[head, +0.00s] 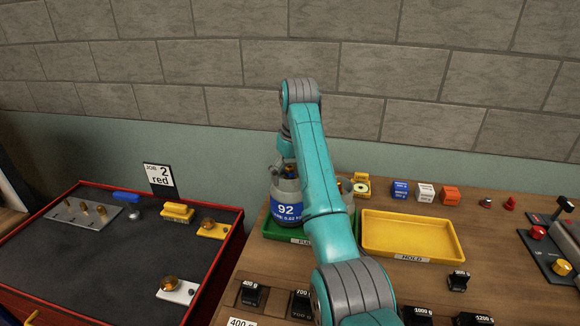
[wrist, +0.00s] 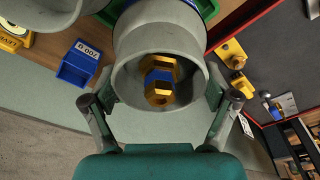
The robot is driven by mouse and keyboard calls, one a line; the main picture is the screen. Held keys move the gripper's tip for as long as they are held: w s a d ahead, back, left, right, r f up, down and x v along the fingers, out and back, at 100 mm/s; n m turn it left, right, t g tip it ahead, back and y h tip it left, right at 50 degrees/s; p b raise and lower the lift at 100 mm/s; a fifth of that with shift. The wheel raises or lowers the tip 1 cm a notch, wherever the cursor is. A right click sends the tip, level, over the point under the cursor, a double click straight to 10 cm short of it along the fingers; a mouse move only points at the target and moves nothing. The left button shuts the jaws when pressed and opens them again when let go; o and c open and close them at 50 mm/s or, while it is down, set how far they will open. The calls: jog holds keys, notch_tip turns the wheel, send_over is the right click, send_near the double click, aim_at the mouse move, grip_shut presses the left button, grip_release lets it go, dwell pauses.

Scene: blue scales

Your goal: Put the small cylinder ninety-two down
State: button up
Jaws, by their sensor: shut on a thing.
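The small cylinder ninety-two (head: 287,212) is grey with a blue label reading 92. In the head view it looks upright, over the left part of the green tray (head: 282,236); whether its base touches the tray cannot be told. My gripper (wrist: 160,95) is shut on the cylinder's grey collar, with one finger on each side in the wrist view. A brass and blue valve shows inside the collar (wrist: 190,45).
Another grey cylinder (head: 347,190) stands close to the right, mostly behind my arm. An empty yellow tray (head: 410,234) labelled HOLD lies right of it. Blue, white and orange blocks (head: 450,195) stand behind. Black weights line the front. A red-edged dark bench (head: 110,255) is at left.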

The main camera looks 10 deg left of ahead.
jog(key=shift+f, duration=1.3)
jog(key=o, duration=1.6)
jog(key=shift+f, duration=0.1)
